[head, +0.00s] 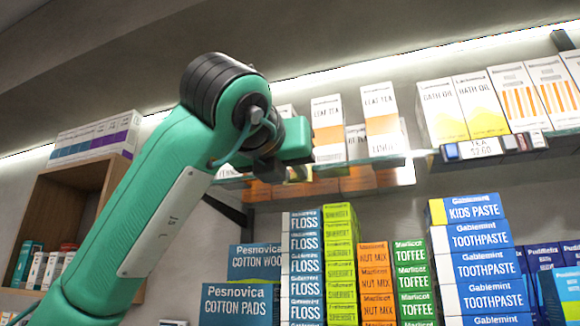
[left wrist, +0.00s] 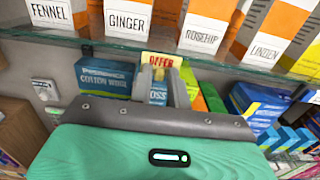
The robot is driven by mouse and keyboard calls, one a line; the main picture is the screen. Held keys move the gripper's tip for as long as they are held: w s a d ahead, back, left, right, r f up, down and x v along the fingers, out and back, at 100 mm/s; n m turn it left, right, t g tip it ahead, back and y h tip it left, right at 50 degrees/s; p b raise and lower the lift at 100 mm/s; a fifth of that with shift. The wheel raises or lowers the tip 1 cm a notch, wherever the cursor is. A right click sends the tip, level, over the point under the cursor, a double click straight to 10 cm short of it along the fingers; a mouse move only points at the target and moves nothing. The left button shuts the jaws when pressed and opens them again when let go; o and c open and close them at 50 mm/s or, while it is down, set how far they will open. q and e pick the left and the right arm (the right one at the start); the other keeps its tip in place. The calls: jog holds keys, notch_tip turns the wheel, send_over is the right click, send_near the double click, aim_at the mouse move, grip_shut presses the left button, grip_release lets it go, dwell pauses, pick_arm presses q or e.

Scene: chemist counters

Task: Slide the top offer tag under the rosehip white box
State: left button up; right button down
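My left gripper (head: 297,172) is raised to the glass shelf's front edge, below and a little left of the rosehip white box (head: 328,118). In the left wrist view, the gripper (left wrist: 162,72) holds the yellow offer tag (left wrist: 161,59) with red lettering at its fingertips. The tag is just below the shelf edge, apart from the box. The rosehip box, white with an orange band, stands upright on the shelf and also shows in the left wrist view (left wrist: 203,34). My right gripper is out of view.
The glass shelf (left wrist: 105,46) spans above stacked cotton wool (head: 255,262), floss and toothpaste boxes (head: 480,237).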

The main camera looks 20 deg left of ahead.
pick_arm(q)
grip_shut()
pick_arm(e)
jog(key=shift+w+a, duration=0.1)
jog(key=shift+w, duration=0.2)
